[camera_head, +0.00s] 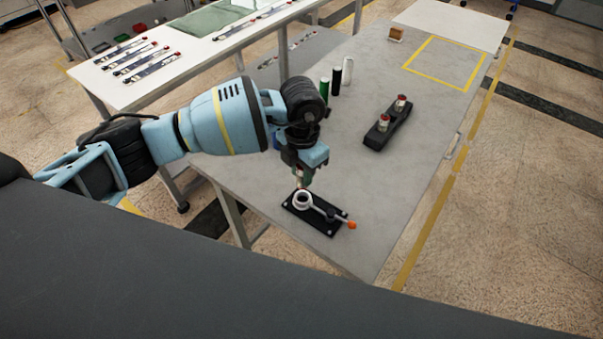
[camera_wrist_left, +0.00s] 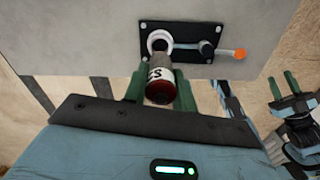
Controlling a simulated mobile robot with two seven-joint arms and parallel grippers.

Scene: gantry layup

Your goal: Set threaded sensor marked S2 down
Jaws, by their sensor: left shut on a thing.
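My left gripper (camera_head: 304,180) is shut on a threaded sensor (camera_wrist_left: 160,90), a cylinder with a dark red end and a white label with dark marking that appears to be S2, seen upside down. The sensor's far end is at the white ring of a black clamp plate (camera_wrist_left: 182,54). I cannot tell whether it touches or sits inside the ring. In the head view the plate (camera_head: 325,223) lies on the grey table below the gripper, with an orange-tipped lever. My right gripper (camera_wrist_left: 283,86) shows at the right of the left wrist view, its green fingers apart and empty.
A black rack (camera_head: 387,130) holds two red-topped sensors. Green, black and white cylinders (camera_head: 336,80) stand behind my left gripper. A brown block (camera_head: 396,34) and a yellow taped square (camera_head: 445,63) are at the far end. The grey table (camera_head: 400,185) is clear right of the plate.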

